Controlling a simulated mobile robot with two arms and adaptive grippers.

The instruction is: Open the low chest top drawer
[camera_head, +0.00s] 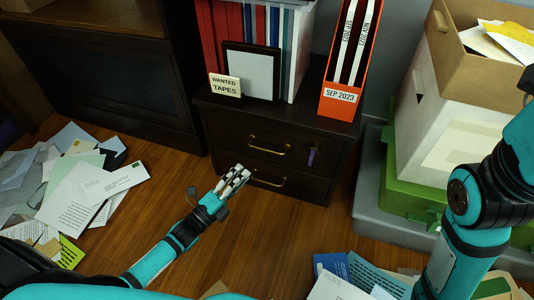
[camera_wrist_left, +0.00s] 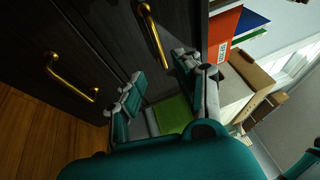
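The low chest (camera_head: 330,172) is dark wood with two drawers, each with a brass bar handle. The top drawer handle (camera_head: 267,148) shows in the head view and at upper centre of the left wrist view (camera_wrist_left: 154,36). The bottom drawer handle (camera_head: 268,182) also shows in the left wrist view (camera_wrist_left: 70,78). Both drawers look shut. My left gripper (camera_head: 238,177) is in front of the chest, left of the handles. Its fingers are apart and empty in the left wrist view (camera_wrist_left: 162,88), and do not touch a handle. My right arm is at the right; its gripper is out of view.
An orange binder (camera_head: 345,75), a WANTED TAPES sign (camera_head: 225,85) and a frame (camera_head: 251,72) stand on the chest. Papers (camera_head: 75,190) cover the left floor. A green and grey box stack (camera_head: 405,195) stands right. Floor before the chest is clear.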

